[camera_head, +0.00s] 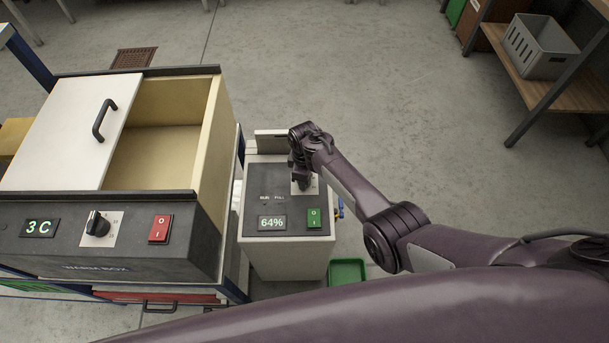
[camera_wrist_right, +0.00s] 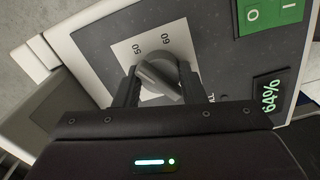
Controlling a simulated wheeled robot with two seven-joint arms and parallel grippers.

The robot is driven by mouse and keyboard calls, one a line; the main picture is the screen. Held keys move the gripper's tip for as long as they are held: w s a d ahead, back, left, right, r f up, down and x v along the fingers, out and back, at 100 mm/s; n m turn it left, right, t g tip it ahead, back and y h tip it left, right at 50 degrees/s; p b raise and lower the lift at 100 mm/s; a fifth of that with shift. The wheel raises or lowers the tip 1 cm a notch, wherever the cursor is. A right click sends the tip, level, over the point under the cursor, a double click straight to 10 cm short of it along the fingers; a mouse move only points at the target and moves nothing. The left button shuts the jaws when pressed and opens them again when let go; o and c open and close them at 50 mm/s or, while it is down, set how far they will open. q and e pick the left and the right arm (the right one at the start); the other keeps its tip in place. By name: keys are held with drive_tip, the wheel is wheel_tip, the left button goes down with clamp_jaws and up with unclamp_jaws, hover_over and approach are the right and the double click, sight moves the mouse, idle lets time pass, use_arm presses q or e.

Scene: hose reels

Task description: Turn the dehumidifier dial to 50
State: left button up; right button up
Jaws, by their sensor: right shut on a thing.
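The dehumidifier (camera_head: 290,262) is a pale box with a dark top panel. Its display (camera_head: 272,223) reads 64%. The grey dial (camera_wrist_right: 160,80) sits on a white plate (camera_wrist_right: 125,52) marked 50 and 60 in the right wrist view. My right gripper (camera_wrist_right: 157,88) is shut on the dial, one dark finger on each side of it. In the head view my right gripper (camera_head: 301,180) reaches down onto the panel and hides most of the dial. The dial's pointer mark cannot be made out. My left gripper is not in view.
A larger box (camera_head: 128,265) with a 3 C display, a knob (camera_head: 97,224) and a red switch (camera_head: 159,228) stands close on the left. A green switch (camera_head: 314,218) sits beside the dial. A green tray (camera_head: 347,272) lies on the floor. Open floor lies beyond.

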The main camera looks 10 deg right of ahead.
drive_tip(key=o, duration=1)
drive_tip(key=shift+r+p, duration=0.85)
drive_tip(key=shift+r, duration=3)
